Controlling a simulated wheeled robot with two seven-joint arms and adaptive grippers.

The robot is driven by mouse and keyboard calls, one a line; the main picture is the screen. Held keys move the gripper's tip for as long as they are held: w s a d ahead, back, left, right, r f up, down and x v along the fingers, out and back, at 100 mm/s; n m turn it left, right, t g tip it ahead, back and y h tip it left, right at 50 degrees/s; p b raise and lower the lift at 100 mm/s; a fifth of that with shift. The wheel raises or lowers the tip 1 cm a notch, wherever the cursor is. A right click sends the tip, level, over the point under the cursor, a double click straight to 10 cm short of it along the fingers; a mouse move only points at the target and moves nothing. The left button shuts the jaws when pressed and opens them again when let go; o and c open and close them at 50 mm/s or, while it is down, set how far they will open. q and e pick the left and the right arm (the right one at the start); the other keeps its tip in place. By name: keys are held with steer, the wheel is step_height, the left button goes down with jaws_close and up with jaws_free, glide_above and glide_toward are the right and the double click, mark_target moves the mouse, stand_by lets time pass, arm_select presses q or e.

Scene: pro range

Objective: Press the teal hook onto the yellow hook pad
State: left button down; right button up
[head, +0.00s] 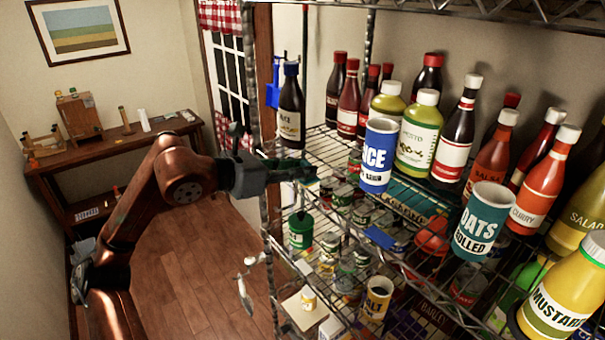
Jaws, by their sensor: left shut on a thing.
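My left gripper (292,170) reaches in from the left, level with the upper wire shelf at its left front corner. It is shut on a small dark teal piece (312,184), which looks like the teal hook. The fingers hide most of it, so its shape and tilt cannot be told. I cannot make out the yellow hook pad in this view. My right gripper is not in view.
The wire shelf rack holds close rows of bottles, with a blue rice can (379,155) and a teal oats can (482,221) at the front. A dark sauce bottle (290,105) stands behind my gripper. A blue holder (273,82) hangs near the post. Floor lies open at left.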

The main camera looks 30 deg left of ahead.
arm_select(q)
steer(key=shift+d+f, duration=0.1)
steer(key=shift+f, duration=0.4)
steer(key=c, duration=2.1)
jaws_free()
steer(key=o, duration=0.4)
steer(key=shift+r, duration=0.15)
steer(key=shift+c, duration=0.2)
steer(key=shift+o, duration=0.6)
steer(key=shift+r, duration=0.15)
steer(key=shift+s+a+r, duration=0.2)
steer(key=shift+s+a, duration=0.1)
steer(key=shift+s, duration=0.1)
steer(key=v, duration=1.1)
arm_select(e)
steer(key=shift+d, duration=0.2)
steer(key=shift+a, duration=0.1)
arm_select(q)
steer(key=shift+d, duration=0.1)
